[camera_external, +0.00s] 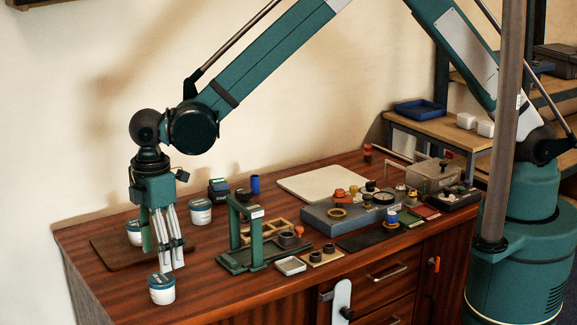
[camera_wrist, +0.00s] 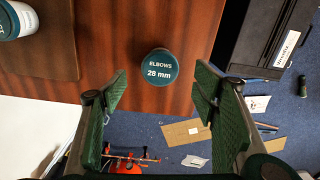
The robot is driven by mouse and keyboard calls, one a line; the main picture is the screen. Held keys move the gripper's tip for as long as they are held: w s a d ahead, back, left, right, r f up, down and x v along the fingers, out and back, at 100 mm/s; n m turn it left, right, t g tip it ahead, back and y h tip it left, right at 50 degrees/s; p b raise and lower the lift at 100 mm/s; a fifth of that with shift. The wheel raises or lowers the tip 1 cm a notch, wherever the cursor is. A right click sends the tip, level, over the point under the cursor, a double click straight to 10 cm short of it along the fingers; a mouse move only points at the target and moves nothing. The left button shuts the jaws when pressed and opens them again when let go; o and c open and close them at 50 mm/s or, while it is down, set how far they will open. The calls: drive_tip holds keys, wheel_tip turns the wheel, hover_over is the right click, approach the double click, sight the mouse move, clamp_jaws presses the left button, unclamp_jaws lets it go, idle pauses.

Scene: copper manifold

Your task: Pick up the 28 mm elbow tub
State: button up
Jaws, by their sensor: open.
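The 28 mm elbow tub (camera_wrist: 160,67) shows from above in the wrist view, with a dark teal lid that reads "ELBOWS 28 mm". In the external view a white tub with a teal lid (camera_external: 161,289) stands upright near the table's front left edge; it appears to be the same tub. My gripper (camera_external: 166,257) hangs above and just behind it, fingers pointing down. In the wrist view my gripper (camera_wrist: 163,92) has its green pads wide apart, with nothing between them, and the tub lies ahead of the gap.
Another white tub (camera_external: 134,232) stands behind my gripper on a brown board (camera_external: 110,250), and one more tub (camera_external: 200,211) stands further back. A green press-like stand (camera_external: 250,235) is to the right. The table edge is close to the elbow tub, with the floor beyond.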

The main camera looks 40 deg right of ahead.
sight(161, 278)
drive_tip(key=shift+s+a+f, duration=0.1)
drive_tip(key=shift+s, duration=0.05)
drive_tip(key=shift+f, duration=1.3)
drive_tip(key=shift+a+f+b, duration=0.1)
drive_tip(key=shift+f+b, duration=0.65)
drive_tip(key=shift+f, duration=1.85)
drive_tip(key=c, duration=1.2)
